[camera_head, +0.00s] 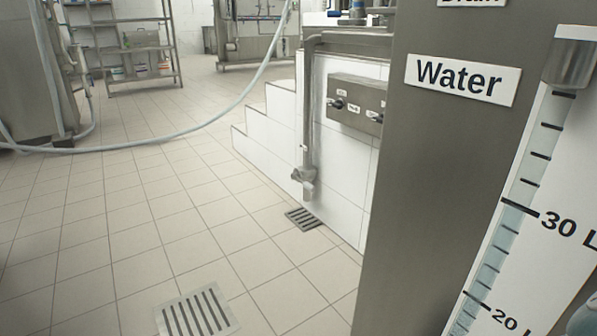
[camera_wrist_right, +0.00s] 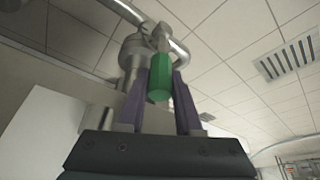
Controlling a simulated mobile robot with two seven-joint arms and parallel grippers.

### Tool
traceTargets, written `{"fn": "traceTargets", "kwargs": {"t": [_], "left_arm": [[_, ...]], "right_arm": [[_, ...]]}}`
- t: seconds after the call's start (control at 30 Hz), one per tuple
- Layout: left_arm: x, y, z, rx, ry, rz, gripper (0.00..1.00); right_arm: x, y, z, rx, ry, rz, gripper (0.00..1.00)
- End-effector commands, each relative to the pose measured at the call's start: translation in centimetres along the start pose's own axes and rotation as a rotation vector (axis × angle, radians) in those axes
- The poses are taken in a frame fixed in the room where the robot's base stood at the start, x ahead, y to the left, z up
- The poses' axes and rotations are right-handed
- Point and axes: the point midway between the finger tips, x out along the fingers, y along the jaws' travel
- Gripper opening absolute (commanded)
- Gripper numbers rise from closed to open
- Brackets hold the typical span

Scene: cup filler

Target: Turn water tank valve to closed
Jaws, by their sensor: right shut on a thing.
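In the right wrist view, a green valve handle (camera_wrist_right: 160,80) hangs below a metal pipe fitting (camera_wrist_right: 138,48). My right gripper (camera_wrist_right: 157,73) has its two purple fingers on either side of the handle and is shut on it. The lower end of the handle sticks out between the fingers toward the camera. In the head view, a grey panel carries a "Water" label (camera_head: 463,79) beside a clear level gauge (camera_head: 507,215) with marks at 20 L and 30 L. The valve does not show in the head view. My left gripper is in neither view.
A white tiled step block (camera_head: 340,165) with a pipe and a small control box (camera_head: 356,107) stands behind the panel. A hose (camera_head: 190,135) crosses the room. Floor drains (camera_head: 197,312) lie in the open tiled floor. A metal shelf (camera_head: 125,50) stands at the back left.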

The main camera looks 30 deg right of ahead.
Motion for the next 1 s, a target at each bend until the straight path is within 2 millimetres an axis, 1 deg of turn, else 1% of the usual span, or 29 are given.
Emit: {"fn": "traceTargets", "kwargs": {"t": [0.3,0.5,0.77,0.8,1.0], "left_arm": [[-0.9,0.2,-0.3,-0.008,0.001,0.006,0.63],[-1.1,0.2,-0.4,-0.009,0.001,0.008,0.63],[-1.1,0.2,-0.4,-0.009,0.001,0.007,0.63],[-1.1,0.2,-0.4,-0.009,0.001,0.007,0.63],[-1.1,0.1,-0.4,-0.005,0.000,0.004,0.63]], "right_arm": [[-0.1,1.3,0.4,0.022,0.058,-0.053,0.00],[-0.2,1.3,0.7,0.038,0.069,-0.091,0.00],[-0.2,1.1,0.8,0.042,0.068,-0.095,0.00],[-0.2,1.1,0.7,0.042,0.068,-0.095,0.36],[-0.2,1.1,0.7,0.041,0.068,-0.095,0.58]]}}
